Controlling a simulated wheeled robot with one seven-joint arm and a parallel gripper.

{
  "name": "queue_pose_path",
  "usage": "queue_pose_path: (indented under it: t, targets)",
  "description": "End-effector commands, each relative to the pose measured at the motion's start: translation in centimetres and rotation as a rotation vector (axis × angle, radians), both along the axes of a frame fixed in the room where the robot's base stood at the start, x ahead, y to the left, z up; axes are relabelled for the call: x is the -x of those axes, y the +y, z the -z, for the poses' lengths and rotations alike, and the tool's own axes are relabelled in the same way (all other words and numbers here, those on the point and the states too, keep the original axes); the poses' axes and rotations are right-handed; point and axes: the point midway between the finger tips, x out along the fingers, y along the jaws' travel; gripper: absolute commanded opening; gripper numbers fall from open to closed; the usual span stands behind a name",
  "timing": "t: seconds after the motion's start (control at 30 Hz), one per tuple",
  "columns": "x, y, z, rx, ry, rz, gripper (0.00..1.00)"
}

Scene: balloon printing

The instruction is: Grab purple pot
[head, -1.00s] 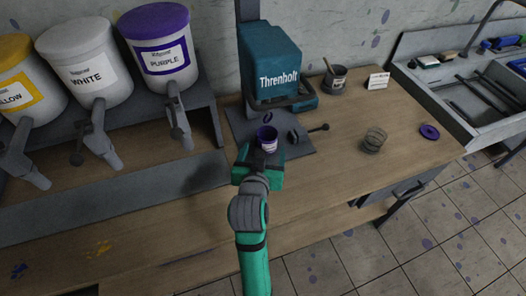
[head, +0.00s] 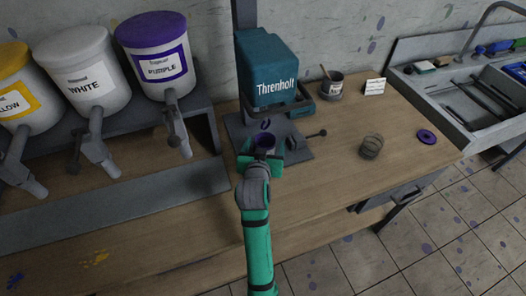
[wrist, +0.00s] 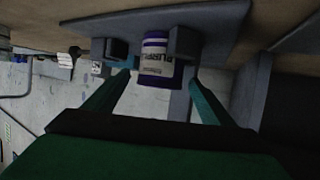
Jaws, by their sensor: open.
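The purple pot (head: 265,139) is a small white and purple can on the dark base plate under the teal Threnholt machine (head: 270,80). Its label shows in the wrist view (wrist: 157,62), where the picture looks upside down. My gripper (head: 262,158) is open, at the near side of the pot in the head view. In the wrist view its fingertips (wrist: 147,46) show on either side of the pot, with the right one overlapping the pot's edge. I cannot tell whether either finger touches it. My gripper partly hides the pot's lower front in the head view.
Yellow, white and purple dispensers (head: 155,60) with spouts stand on a grey rack at left. The front tabletop is mostly clear.

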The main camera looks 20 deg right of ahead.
Motion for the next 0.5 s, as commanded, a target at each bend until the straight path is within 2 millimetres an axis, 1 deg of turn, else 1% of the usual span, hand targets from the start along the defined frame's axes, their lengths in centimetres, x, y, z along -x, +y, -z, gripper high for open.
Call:
queue_pose_path:
  t: [0.1,0.2,0.5]
  targets:
    - [-1.0,-0.5,0.5,0.0,0.002,0.0,0.77]
    - [-1.6,-0.7,0.7,0.0,0.0,0.0,0.77]
    - [-1.8,-0.8,0.9,-0.001,0.001,-0.001,0.77]
